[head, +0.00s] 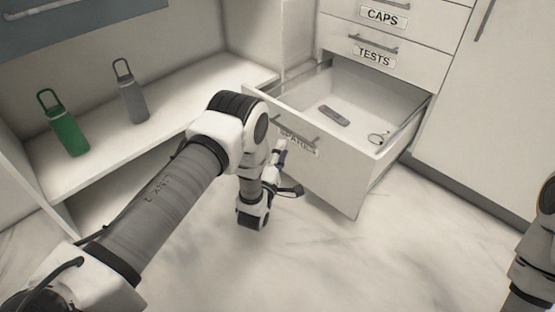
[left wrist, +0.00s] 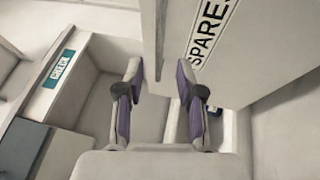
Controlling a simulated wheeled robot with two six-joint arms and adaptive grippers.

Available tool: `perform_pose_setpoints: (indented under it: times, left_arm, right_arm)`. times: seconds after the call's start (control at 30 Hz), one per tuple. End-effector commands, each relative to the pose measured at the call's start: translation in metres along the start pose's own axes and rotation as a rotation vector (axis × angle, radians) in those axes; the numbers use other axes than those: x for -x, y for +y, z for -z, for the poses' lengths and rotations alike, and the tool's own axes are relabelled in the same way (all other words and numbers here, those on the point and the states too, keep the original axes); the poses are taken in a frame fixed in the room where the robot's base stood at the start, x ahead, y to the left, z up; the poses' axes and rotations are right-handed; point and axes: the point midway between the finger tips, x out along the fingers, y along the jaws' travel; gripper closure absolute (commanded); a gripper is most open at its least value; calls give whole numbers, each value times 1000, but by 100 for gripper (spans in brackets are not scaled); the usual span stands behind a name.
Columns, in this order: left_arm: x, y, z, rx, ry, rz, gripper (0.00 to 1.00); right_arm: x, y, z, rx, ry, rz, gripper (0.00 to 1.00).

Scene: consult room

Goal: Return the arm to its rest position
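My left arm (head: 165,195) reaches forward from the lower left. Its gripper (head: 283,160) is near the front of the open lower drawer (head: 330,180), partly hidden behind my wrist in the head view. In the left wrist view the gripper (left wrist: 159,70) has its two purple-padded fingers apart with nothing held between them. The drawer front, labelled SPARES (left wrist: 210,30), lies beyond the fingertips; I cannot tell if they touch it. Part of my right arm (head: 535,255) shows at the right edge; its gripper is out of view.
The open drawer holds a grey handheld device (head: 334,115) and a small looped item (head: 377,138). Closed CAPS and TESTS (head: 373,57) drawers are above it. A green bottle (head: 66,135) and a grey bottle (head: 131,103) stand on the left shelf (head: 200,95). The marble floor (head: 420,260) is clear.

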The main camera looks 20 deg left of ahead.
Motion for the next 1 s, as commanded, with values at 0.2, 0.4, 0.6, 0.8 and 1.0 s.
perform_pose_setpoints:
  times: [0.2, 0.4, 0.6, 0.8, 1.0]
  left_arm:
    - [37, 0, 0, 0, 0, 1, 63]
    - [41, 0, 0, 0, 0, -1, 63]
    - [41, 0, 0, 0, -1, -1, 63]
    - [34, 17, -1, 1, 0, -13, 63]
    - [95, 17, 9, -192, 0, 417, 63]
  right_arm:
    - [0, 0, 0, 0, 0, 0, 60]
    - [0, 0, 0, 0, 0, 0, 60]
    - [0, 0, 0, 0, 0, 0, 60]
    - [11, 0, 0, 0, 0, 0, 60]
    - [52, 0, 0, 1, 0, 0, 60]
